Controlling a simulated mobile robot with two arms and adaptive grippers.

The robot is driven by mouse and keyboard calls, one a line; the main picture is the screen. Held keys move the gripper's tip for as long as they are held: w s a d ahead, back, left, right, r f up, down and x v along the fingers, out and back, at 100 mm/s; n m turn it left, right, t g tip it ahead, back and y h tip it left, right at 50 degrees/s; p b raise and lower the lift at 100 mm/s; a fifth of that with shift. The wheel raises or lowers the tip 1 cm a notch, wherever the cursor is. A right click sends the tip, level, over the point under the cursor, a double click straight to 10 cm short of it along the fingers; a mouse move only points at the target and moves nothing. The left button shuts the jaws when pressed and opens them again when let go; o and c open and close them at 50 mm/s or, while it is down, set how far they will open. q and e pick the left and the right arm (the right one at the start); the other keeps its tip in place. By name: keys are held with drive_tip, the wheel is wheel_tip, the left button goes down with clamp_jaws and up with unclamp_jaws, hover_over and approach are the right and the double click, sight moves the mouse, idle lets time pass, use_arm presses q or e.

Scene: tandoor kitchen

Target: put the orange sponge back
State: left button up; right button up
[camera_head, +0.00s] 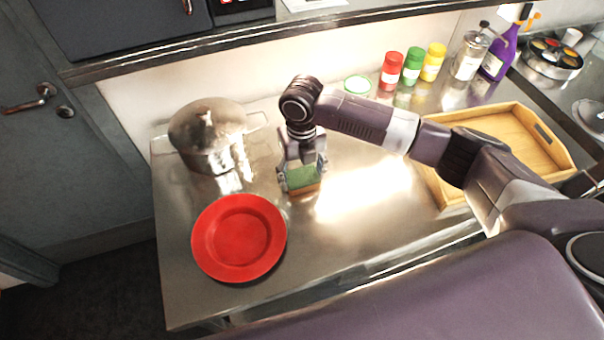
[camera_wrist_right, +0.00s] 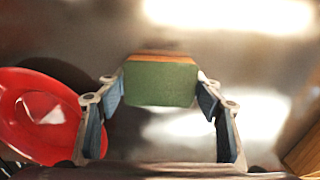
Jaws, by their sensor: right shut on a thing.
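The sponge (camera_head: 302,180) has a green face and an orange side. My right gripper (camera_head: 301,176) is shut on it, with a finger at each end. In the right wrist view the sponge (camera_wrist_right: 160,83) sits between the fingertips (camera_wrist_right: 161,88), green face towards the camera and an orange strip along its far edge. It is over the steel counter, between the red plate and the wooden tray; I cannot tell whether it touches the surface. My left gripper is not in view.
A red plate (camera_head: 239,238) lies left of the gripper, with a steel pot (camera_head: 208,135) behind it. A wooden tray (camera_head: 480,120) stands at right. Several jars, including a red one (camera_head: 391,71), line the back. The counter (camera_head: 340,225) in front of the gripper is clear.

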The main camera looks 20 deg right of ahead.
sight(302, 176)
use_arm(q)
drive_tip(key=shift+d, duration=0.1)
use_arm(e)
drive_tip(key=shift+f, duration=0.1)
drive_tip(key=o, duration=0.8)
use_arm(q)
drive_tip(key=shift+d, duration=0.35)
use_arm(e)
drive_tip(key=o, duration=0.3)
drive_tip(key=shift+o, duration=0.2)
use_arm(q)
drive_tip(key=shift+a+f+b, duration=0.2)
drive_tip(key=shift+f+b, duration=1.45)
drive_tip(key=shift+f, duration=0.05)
use_arm(e)
wheel_tip(302, 176, up, 12)
